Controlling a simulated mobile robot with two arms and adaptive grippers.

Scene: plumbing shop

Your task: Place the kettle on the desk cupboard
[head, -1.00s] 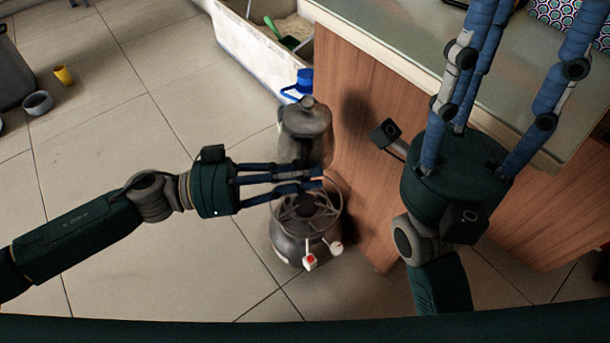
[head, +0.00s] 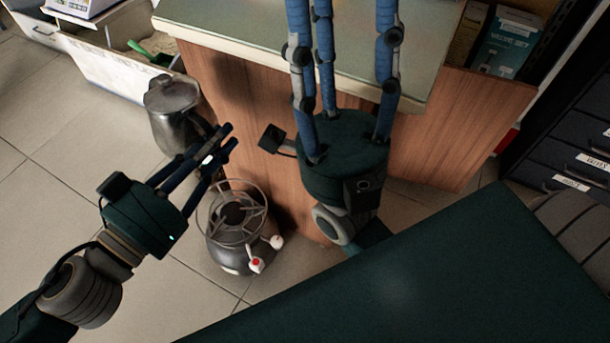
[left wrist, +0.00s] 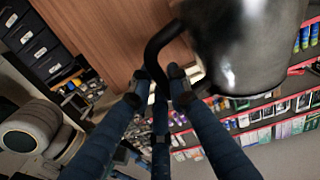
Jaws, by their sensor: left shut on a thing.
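The kettle (head: 172,112) is a grey metal pot with a lid, left of the desk cupboard in the head view. My left gripper (head: 222,142) is shut on its black handle, which shows in the left wrist view (left wrist: 160,48) beside the dark kettle body (left wrist: 245,45). The kettle's height above the floor is hard to tell. The desk cupboard (head: 245,28) has a pale green top and wooden sides; its visible top is bare. My right gripper (head: 345,25) is in front of it with fingers spread apart; their tips are cut off by the frame's top edge.
A round gas burner (head: 238,240) with a wire ring stands on the floor by the cupboard. A white bin (head: 105,70) with a green scoop (head: 152,52) is behind the kettle. Dark drawers (head: 570,150) stand at right. Tiled floor at left is clear.

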